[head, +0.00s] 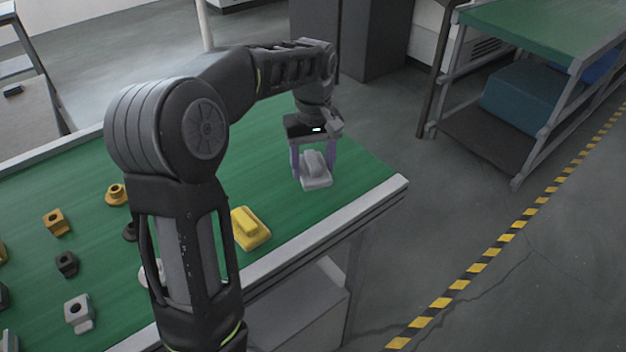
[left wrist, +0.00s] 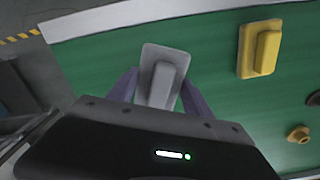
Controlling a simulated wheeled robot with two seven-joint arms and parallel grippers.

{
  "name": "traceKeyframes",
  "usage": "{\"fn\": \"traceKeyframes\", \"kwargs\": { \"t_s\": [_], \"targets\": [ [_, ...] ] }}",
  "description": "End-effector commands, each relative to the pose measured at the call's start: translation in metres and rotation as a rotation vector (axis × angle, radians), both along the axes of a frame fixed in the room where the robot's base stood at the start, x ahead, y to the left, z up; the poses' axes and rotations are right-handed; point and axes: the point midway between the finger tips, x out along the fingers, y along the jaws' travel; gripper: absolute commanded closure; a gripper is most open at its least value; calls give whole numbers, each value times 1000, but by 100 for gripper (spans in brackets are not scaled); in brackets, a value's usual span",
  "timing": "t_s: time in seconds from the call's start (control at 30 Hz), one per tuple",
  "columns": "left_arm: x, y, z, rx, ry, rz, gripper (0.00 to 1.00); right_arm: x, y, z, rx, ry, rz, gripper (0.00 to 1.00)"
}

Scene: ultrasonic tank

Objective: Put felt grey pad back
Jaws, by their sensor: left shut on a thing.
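The grey pad (head: 317,181) is a flat plate with a raised grip block on top. It is near the right end of the green table, in my left gripper (head: 314,168). The purple fingers are shut on its raised block. In the left wrist view the grey pad (left wrist: 162,74) shows between the two fingers of the gripper (left wrist: 158,92). I cannot tell whether the pad's underside touches the table. My right gripper is not in view.
A yellow pad (head: 250,228) of like shape lies nearer the table's front edge, and also shows in the left wrist view (left wrist: 260,48). Several small yellow, black and white parts (head: 80,313) stand on the left. A shelf rack (head: 535,95) stands off to the right.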

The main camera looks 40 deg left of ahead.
Motion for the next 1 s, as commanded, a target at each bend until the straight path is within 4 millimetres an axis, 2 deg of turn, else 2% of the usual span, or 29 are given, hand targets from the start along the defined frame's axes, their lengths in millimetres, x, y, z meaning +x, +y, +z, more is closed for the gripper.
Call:
{"fn": "traceKeyframes", "kwargs": {
  "t_s": [0.13,0.47,0.73,1.0],
  "targets": [
    [0,0,-13,0,-1,0,80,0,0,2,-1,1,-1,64],
    [0,0,-18,0,0,0,80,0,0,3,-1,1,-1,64],
    [0,0,-50,0,1,0,80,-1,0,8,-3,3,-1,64],
    [0,0,-52,0,-2,0,80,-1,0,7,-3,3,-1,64]
  ]
}}
